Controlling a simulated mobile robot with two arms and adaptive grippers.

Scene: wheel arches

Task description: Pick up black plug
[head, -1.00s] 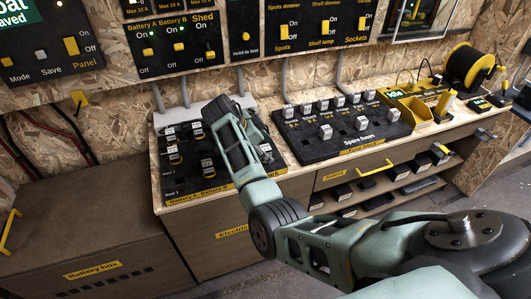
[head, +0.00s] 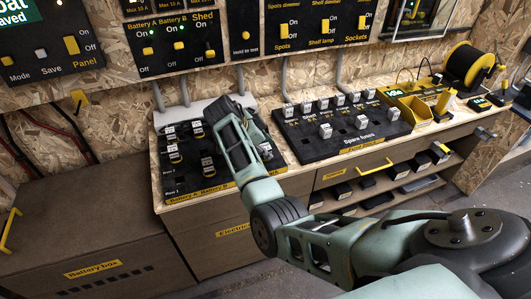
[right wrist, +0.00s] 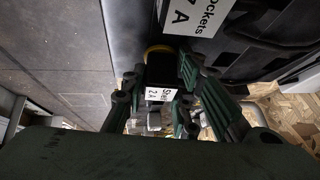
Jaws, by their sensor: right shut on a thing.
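The black plug (right wrist: 160,72) shows in the right wrist view as a dark block with a white label, partly readable as "2 A", and a yellow ring at its far end. My right gripper (right wrist: 158,84) has a finger on each side of it and is shut on it. In the head view my right gripper (head: 228,112) is over the right part of the black battery board (head: 188,184). The plug cannot be made out there, as the hand covers that part. I cannot tell whether the plug still touches the board. My left gripper is not in view.
Several white-labelled plugs stand on the battery board. The spare fuses board (head: 345,140) with several fuses lies to the right. The switch panel (head: 175,45) hangs above. The battery box (head: 85,235) stands left.

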